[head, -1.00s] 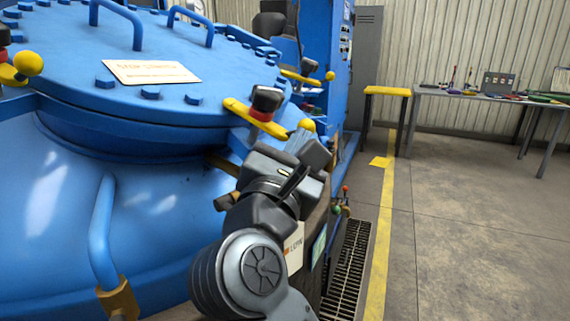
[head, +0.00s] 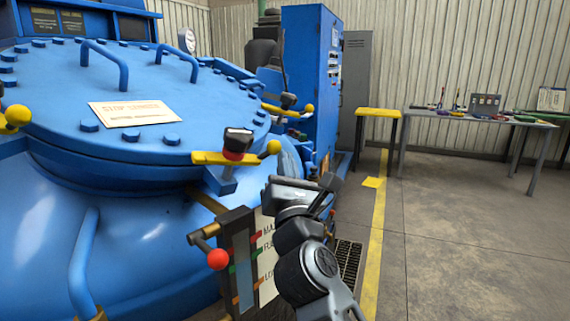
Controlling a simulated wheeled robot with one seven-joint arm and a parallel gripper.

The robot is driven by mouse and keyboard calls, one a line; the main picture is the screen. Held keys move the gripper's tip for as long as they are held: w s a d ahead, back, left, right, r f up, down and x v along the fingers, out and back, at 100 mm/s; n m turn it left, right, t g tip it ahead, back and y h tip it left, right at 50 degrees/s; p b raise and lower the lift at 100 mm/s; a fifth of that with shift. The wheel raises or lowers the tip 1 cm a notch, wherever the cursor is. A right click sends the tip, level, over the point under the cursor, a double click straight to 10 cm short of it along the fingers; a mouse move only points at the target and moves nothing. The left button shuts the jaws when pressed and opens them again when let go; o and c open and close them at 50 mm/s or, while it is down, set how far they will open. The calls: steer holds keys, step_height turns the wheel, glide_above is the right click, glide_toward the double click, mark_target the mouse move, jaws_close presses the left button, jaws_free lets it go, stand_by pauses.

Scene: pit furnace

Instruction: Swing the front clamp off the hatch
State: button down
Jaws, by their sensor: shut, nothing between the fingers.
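The hatch (head: 60,130) is a round blue bolted lid on the furnace. The front clamp (head: 215,158) is a yellow bar at the lid's near right rim, under a black knob with a red collar. Its yellow ball end (head: 273,147) points right. The bar's left end appears to be at the rim; I cannot tell whether it still overlaps the lid. My gripper (head: 292,188) is below and right of the ball, apart from it in the picture. It is shut and empty. Its fingertips are hard to make out.
Other yellow clamps sit at the left edge (head: 14,117) and the far right rim (head: 290,107). A red-balled lever (head: 217,259) and a labelled panel stand just left of my arm. A blue cabinet (head: 310,80) rises behind.

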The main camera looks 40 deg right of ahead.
steer(key=shift+f+p+x, duration=0.1)
steer(key=shift+p+x, duration=0.2)
steer(key=shift+x, duration=0.5)
steer(key=shift+f+p+x, duration=0.15)
steer(key=shift+p+x, duration=0.1)
steer(key=shift+x, duration=0.5)
steer(key=shift+w, duration=0.2)
steer(key=shift+f, duration=0.15)
